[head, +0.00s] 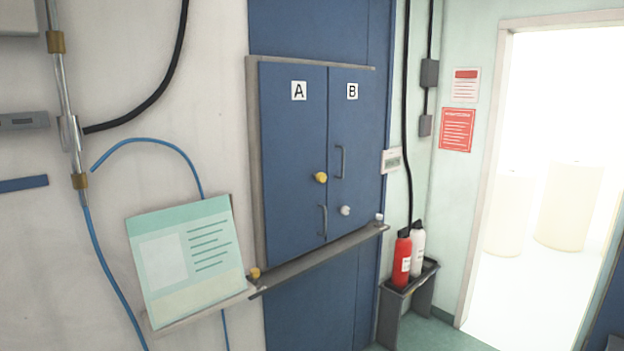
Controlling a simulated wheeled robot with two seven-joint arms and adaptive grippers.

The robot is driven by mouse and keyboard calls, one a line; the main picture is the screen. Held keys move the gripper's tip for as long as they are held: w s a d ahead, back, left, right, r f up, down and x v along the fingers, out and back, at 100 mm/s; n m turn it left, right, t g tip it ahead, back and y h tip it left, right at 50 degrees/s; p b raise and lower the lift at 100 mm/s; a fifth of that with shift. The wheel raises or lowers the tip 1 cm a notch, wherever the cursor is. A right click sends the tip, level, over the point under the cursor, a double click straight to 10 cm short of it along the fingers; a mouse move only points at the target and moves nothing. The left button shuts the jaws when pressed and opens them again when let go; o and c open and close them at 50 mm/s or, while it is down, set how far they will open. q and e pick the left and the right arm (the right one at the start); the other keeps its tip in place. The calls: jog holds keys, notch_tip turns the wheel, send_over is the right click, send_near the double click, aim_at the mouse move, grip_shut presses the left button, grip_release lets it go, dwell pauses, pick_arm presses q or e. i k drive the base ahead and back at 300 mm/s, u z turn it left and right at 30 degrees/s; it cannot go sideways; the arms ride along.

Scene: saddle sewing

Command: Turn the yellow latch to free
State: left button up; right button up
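The yellow latch (320,177) is a small round knob on blue cabinet door A (290,215), near the seam with door B (368,120). Both doors are shut. A whitish knob (345,210) sits lower on door B. Door A has a grey bar handle (323,220) below the yellow latch, and door B has a similar handle (342,162). The latch is too small here to tell which way it is turned. Neither of my grippers shows in the head view.
A narrow ledge (320,262) runs below the doors, with a yellow knob (254,273) at its left. A teal-and-white board (187,262) leans left of it. Red (402,260) and white (418,248) bottles stand on a low stand at right. A bright doorway opens farther right.

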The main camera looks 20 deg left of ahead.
aim_at(321, 177)
jog(key=u, duration=0.75)
jog(key=k, duration=0.35)
jog(key=z, duration=1.05)
jog(key=i, duration=1.25)
jog(key=u, duration=1.4)
jog(key=i, duration=0.85)
jog(key=u, duration=0.9)
